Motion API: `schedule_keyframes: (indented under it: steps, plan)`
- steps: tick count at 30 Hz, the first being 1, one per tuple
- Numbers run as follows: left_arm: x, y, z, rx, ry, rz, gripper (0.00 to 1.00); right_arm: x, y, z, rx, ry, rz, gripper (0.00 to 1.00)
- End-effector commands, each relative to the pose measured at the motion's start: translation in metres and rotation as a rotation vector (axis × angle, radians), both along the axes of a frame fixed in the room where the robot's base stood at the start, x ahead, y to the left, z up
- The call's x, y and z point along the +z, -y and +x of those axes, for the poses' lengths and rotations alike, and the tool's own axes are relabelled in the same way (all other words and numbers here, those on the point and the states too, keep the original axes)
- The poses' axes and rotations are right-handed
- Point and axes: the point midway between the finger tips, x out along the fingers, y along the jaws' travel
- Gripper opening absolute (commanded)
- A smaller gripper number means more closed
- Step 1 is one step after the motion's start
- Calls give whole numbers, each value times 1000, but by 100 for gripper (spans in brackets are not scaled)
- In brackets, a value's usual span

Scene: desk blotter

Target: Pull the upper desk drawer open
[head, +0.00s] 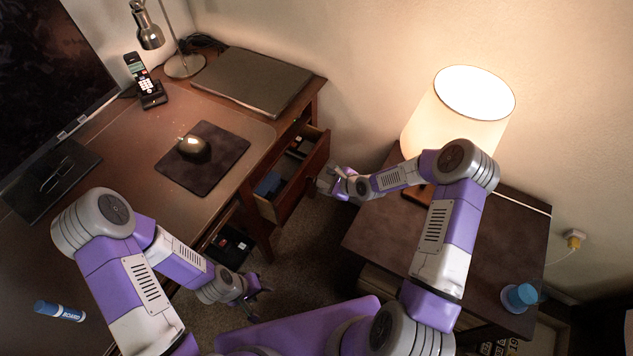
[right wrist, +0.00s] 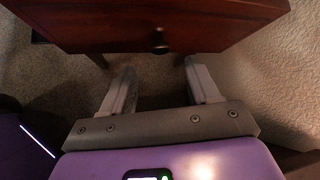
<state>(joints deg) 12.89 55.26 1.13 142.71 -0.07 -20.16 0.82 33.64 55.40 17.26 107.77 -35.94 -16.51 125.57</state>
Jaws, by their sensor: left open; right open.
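The upper desk drawer (head: 318,160) stands out from the desk's right side, open, with its inside showing in the head view. A blue item (head: 268,185) and dark and white items lie in it. In the right wrist view its reddish-brown front (right wrist: 100,28) lies across the top, with a dark round knob (right wrist: 159,42). My right gripper (head: 325,184) is open and empty just off the drawer front. In the right wrist view the knob is just past and between its fingertips (right wrist: 158,65), not gripped. My left gripper (head: 259,287) is open and empty, low beside the desk.
The desk (head: 150,130) holds a mouse on a dark pad (head: 225,143), a phone (head: 146,85), a lamp and a closed folder-like slab (head: 252,80). A side table (head: 390,235) with a lit lamp (head: 430,125) stands right. Carpet (head: 300,245) lies between.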

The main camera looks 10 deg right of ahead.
Motion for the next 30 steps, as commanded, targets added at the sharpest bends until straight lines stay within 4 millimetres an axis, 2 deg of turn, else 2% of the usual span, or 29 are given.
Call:
schedule_keyframes:
  steps: [5,18,30]
  plan:
    - [-4,0,0,0,0,0,53,-5,-3,4,-53,-31,50,61]
    - [-30,0,0,0,0,0,53,-48,-26,42,-51,-30,47,61]
    - [-31,0,0,0,0,0,53,-52,-29,48,-53,-30,48,61]
